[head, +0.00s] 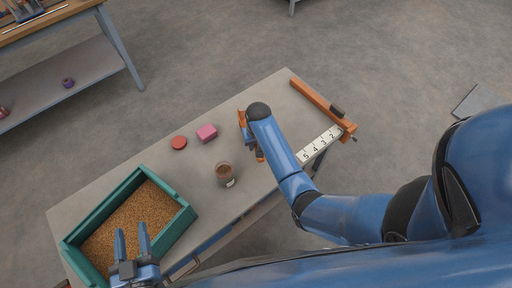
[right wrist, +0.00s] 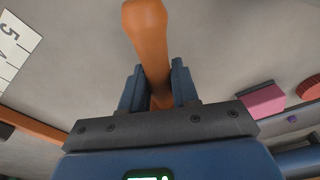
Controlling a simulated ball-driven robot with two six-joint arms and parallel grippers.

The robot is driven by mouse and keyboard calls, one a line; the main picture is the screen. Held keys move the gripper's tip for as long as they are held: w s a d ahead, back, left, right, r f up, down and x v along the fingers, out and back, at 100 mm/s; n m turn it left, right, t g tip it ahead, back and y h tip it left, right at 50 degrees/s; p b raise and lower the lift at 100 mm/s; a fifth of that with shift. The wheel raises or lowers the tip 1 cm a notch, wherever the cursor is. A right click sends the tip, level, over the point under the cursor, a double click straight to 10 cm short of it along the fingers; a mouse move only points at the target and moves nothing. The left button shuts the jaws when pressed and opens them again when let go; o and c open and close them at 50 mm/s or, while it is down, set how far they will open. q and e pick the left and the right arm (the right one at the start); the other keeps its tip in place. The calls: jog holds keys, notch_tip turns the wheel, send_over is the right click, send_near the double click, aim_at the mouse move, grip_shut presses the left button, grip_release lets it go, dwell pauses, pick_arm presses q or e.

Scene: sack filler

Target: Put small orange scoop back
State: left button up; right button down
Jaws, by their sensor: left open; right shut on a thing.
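My right gripper (right wrist: 158,90) is shut on the small orange scoop (right wrist: 145,30), which stands out between the fingers in the right wrist view. In the head view the orange scoop (head: 242,119) shows beside my right forearm, over the far right half of the table, with the right gripper mostly hidden under the arm. Whether the scoop touches the table I cannot tell. My left gripper (head: 132,240) is open and empty, with its two fingers apart over the green bin (head: 78,239) of grain.
The grey table (head: 108,195) also bears a brown-filled cup (head: 224,175), a pink block (head: 207,132) and a red disc (head: 179,142). An orange bar frame (head: 316,98) and a numbered strip (head: 318,144) lie at the right end. Bare table lies between bin and disc.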

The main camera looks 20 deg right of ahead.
jog(key=shift+f, duration=1.45)
jog(key=shift+f, duration=0.15)
jog(key=c, duration=0.8)
grip_release()
jog(key=shift+c, duration=0.2)
